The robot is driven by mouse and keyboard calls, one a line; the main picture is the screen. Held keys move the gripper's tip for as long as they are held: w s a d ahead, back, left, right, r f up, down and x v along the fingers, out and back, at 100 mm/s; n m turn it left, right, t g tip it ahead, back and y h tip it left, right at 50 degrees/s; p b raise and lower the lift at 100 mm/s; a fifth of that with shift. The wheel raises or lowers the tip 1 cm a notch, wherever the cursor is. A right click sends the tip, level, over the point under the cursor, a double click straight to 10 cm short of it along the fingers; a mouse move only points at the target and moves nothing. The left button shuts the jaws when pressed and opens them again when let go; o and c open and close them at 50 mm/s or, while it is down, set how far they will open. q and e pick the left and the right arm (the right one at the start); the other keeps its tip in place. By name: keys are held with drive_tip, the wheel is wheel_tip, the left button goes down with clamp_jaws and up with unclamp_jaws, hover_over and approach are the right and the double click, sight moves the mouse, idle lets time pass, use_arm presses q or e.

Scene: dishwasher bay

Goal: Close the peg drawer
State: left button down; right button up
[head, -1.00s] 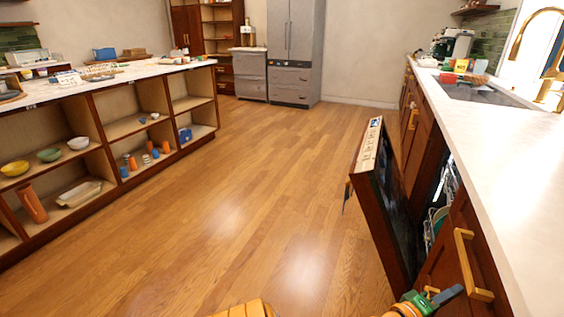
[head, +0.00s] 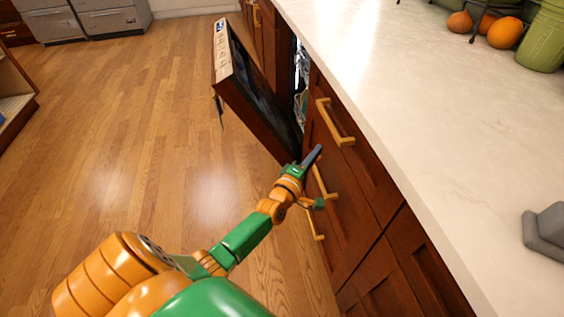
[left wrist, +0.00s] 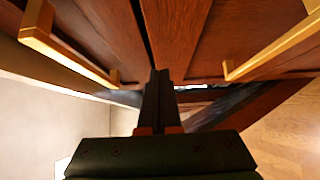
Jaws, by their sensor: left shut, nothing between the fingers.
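A stack of dark wood drawers with gold handles stands under the right counter. The top drawer front (head: 364,165) has a handle (head: 335,122); a second handle (head: 325,182) and a third handle (head: 315,224) sit lower. No label shows which is the peg drawer, and I cannot tell whether any front stands out. My left gripper (head: 315,153) is shut and empty, close in front of the stack between the top two handles; contact is unclear. In the left wrist view, its fingers (left wrist: 160,76) point at a dark seam between wood fronts, with a gold handle on each side.
The dishwasher door (head: 250,95) hangs partly open just beyond the drawers, close to my left gripper. The white countertop (head: 420,110) overhangs the fronts; a grey object (head: 545,235) and a green container (head: 545,35) stand on it. The wood floor (head: 130,140) at left is clear.

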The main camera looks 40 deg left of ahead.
use_arm(q)
drive_tip(key=s+p, duration=0.2)
drive_tip(key=s, duration=0.8)
drive_tip(key=s+d+f+m+g+h, duration=0.1)
drive_tip(key=s+d+f+m+g, duration=0.2)
drive_tip(key=f, duration=0.5)
drive_tip(key=s+f+m+g, duration=0.3)
drive_tip(key=s+f+m, duration=0.25)
drive_tip(key=f, duration=0.25)
drive_tip(key=s+d+f+m+g+h, duration=0.1)
drive_tip(key=s+d+f+m+g, duration=0.15)
drive_tip(key=s+f, duration=0.4)
drive_tip(key=s+f+m+g, duration=0.5)
drive_tip(key=s+f+m, duration=0.1)
drive_tip(key=s+f, duration=0.3)
drive_tip(key=s+f+m+g, duration=0.2)
drive_tip(key=s+m+g, duration=0.2)
drive_tip(key=s, duration=0.7)
wheel_tip(320, 180, up, 14)
drive_tip(key=p, duration=1.4)
drive_tip(key=shift+w+y, duration=0.35)
drive_tip(key=shift+y, duration=0.05)
drive_tip(key=shift+d+f+t, duration=0.1)
drive_tip(key=shift+t, duration=0.15)
